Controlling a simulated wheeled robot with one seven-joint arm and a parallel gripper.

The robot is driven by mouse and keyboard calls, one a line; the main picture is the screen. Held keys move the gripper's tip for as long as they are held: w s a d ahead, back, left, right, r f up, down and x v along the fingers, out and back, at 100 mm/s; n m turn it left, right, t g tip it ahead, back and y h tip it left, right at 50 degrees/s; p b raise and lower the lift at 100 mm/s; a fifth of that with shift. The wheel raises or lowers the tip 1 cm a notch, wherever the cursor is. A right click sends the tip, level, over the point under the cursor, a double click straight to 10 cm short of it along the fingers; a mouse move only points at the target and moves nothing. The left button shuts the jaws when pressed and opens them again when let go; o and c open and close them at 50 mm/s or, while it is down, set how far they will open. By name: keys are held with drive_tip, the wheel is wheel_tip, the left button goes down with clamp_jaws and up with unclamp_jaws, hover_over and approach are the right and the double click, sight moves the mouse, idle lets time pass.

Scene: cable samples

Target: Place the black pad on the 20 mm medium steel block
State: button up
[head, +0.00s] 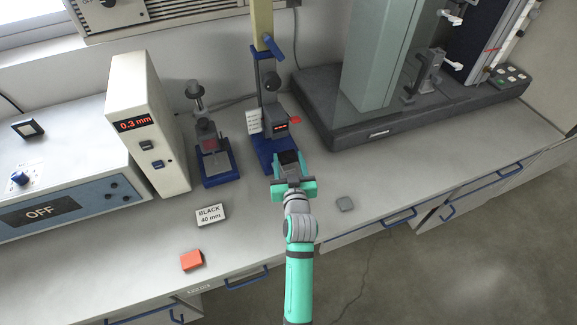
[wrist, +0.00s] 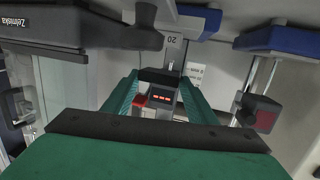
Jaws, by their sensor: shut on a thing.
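In the head view my gripper (head: 290,170) is shut on the black pad (head: 288,157), at the front of the blue-based test stand (head: 262,145). The wrist view shows the dark pad (wrist: 160,76) between my gripper's green fingertips (wrist: 160,84). I cannot tell for sure whether this is the medium steel block, or whether the pad touches anything. The stand's small red-digit display (wrist: 160,97) also shows between the fingers.
A smaller blue-based stand (head: 217,160) and a box reading 0.3 mm (head: 145,135) stand left. A large grey machine base (head: 420,115) bounds the right.

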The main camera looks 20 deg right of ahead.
sight(288, 170)
drive_tip(key=shift+w+f, duration=0.15)
drive_tip(key=shift+f, duration=1.55)
drive_tip(key=shift+f, duration=0.1)
drive_tip(key=o, duration=1.1)
drive_tip(key=shift+c, duration=0.2)
